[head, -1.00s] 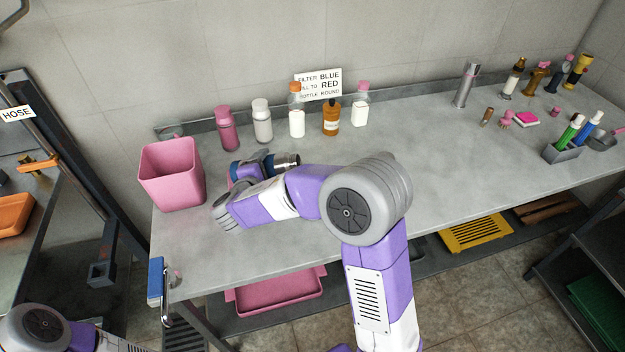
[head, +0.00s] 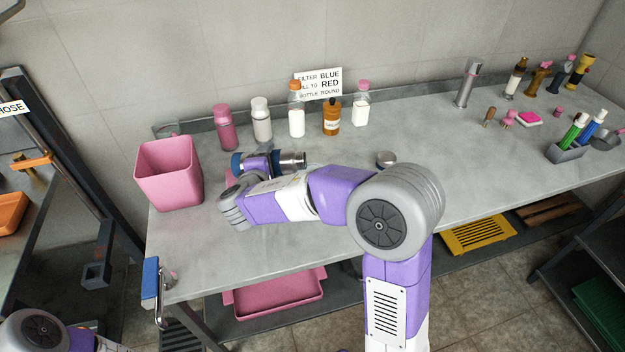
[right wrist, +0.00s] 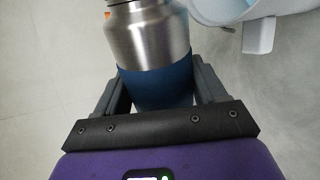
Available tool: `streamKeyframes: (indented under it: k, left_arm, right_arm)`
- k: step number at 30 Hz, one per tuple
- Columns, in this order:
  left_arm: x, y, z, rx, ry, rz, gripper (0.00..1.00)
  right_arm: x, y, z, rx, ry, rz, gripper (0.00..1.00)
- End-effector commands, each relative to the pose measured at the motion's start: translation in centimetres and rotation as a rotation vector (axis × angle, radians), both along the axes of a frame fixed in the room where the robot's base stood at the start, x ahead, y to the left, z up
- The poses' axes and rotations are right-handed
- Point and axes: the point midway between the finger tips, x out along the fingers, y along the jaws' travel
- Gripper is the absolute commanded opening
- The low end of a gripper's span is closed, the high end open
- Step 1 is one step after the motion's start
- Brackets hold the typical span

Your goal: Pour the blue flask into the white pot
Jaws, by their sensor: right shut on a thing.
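The blue flask (head: 292,160) has a steel neck and a blue body; it lies tilted well over, its neck toward the right in the head view. My right gripper (head: 262,161) is shut around its blue body, and the flask (right wrist: 155,60) fills the middle of the right wrist view between the two fingers (right wrist: 158,88). The white pot (right wrist: 258,32) shows partly at the upper right of the right wrist view, beside the flask's neck, with a pale blue inside. I cannot make it out in the head view, where my right arm covers that area. My left gripper is out of view.
A pink bin (head: 170,175) stands left of the flask. Several bottles, including a pink one (head: 226,128) and an amber one (head: 331,118), line the back of the grey bench (head: 440,150). A small grey round thing (head: 386,158) sits right of my forearm. The bench's middle right is clear.

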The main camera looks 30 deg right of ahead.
Motion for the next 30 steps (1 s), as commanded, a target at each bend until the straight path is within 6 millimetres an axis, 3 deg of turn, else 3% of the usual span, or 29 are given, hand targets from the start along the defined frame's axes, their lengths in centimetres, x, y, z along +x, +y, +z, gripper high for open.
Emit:
streamKeyframes:
  k: [18,30]
  left_arm:
    - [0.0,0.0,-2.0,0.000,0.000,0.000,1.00]
    - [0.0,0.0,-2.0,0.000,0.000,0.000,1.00]
  right_arm:
    - [0.0,-0.1,0.0,0.060,-0.044,0.000,0.27]
    - [-0.1,-0.1,0.0,0.094,-0.067,0.000,0.27]
